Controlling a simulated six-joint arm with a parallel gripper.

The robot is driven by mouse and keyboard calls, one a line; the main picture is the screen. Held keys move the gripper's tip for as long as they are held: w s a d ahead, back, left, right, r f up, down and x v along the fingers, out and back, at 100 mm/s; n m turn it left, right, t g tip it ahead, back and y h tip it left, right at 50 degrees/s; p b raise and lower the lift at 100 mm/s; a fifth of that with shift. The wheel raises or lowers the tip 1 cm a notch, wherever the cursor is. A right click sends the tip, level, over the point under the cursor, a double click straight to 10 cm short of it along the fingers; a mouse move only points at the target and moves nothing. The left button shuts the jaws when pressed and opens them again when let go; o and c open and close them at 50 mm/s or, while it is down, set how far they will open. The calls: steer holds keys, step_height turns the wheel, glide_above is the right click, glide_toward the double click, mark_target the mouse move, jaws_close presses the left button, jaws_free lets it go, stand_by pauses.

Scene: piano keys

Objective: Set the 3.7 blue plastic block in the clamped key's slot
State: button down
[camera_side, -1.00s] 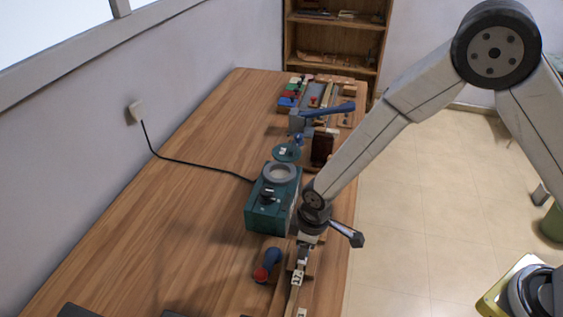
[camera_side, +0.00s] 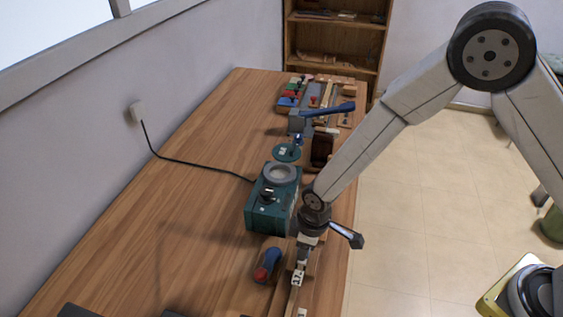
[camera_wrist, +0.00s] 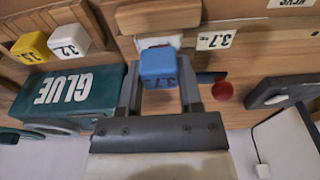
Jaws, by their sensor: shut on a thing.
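The blue block (camera_wrist: 159,66), marked 3.7, is held between the two fingers of my gripper (camera_wrist: 160,84) in the wrist view. My gripper (camera_side: 304,250) is low over the front part of the bench in the side view, where the block is too small to make out. Just beyond the block are a wooden key piece (camera_wrist: 158,17) and a pale patch (camera_wrist: 150,42). A white 3.7 label (camera_wrist: 216,40) lies on the wood to their right. The block overlaps the patch's near edge, and I cannot tell whether it touches. The slot itself is not clear.
A green glue unit (camera_wrist: 72,93) is close left of my gripper; it also stands on the bench (camera_side: 272,207). White 3.2 (camera_wrist: 69,37) and yellow (camera_wrist: 33,47) blocks sit beyond it. A blue handle with a red end (camera_side: 267,265) is near my gripper.

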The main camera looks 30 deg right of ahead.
steer(key=shift+f, duration=0.35)
stand_by(1.0)
jaws_free()
steer(key=shift+r, duration=0.2)
stand_by(0.5)
steer(key=shift+r, duration=3.3)
steer(key=s+d+r+m, duration=0.4)
steer(key=d, duration=0.6)
steer(key=s+d+r+m+t+h, duration=0.1)
steer(key=s+d+r+m, duration=0.3)
steer(key=d, duration=0.6)
steer(key=shift+s+d+r+m+t, duration=0.2)
steer(key=shift+s+d+m+t, duration=0.1)
steer(key=shift+s+m, duration=0.25)
